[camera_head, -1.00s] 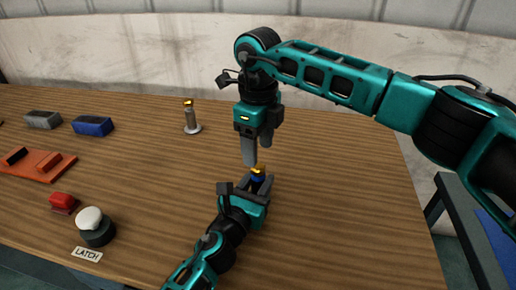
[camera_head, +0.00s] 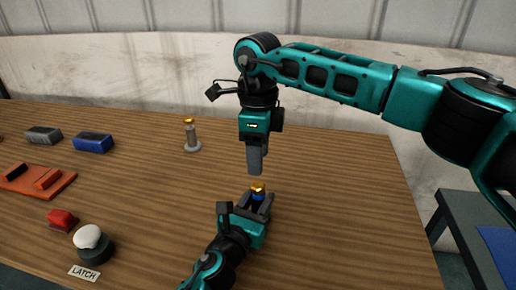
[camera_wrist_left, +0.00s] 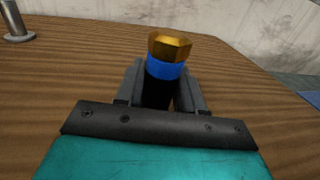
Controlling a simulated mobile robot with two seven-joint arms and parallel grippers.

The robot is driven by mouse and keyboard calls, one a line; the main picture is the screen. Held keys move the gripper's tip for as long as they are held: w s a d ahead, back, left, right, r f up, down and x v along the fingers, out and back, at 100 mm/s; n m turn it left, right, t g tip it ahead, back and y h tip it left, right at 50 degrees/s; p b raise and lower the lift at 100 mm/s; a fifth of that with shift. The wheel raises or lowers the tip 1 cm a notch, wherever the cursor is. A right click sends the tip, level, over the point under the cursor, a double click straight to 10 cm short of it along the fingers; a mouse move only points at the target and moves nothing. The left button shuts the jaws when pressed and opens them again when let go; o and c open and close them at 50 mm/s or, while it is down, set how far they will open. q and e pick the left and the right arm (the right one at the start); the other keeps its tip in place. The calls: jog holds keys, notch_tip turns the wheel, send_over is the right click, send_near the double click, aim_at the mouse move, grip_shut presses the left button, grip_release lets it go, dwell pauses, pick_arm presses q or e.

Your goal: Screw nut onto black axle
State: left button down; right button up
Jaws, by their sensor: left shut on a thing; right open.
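A gold hexagonal nut (camera_head: 258,187) sits on top of the black axle, just above its blue band (camera_head: 257,197). In the left wrist view the nut (camera_wrist_left: 170,47) rests against the blue band (camera_wrist_left: 165,70), with the black axle (camera_wrist_left: 156,95) below. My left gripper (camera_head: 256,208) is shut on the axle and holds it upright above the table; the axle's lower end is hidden. My right gripper (camera_head: 256,171) points down, open and empty, directly above the nut with a small gap. One of its fingers largely hides the other.
A grey post with a gold top (camera_head: 190,135) stands behind on the wooden table (camera_head: 340,220). At left are a blue block (camera_head: 92,143), a grey block (camera_head: 43,135), an orange fixture (camera_head: 35,181), a red block (camera_head: 62,220) and a white-topped latch button (camera_head: 90,240).

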aim_at(258, 184)
notch_tip(258, 184, down, 7)
jog(key=shift+f, duration=0.1)
dwell(0.3)
grip_shut()
dwell(0.5)
jog(key=shift+o, duration=0.9)
grip_release()
notch_tip(258, 184, up, 12)
pick_arm(q)
jog(key=c, duration=0.6)
grip_release()
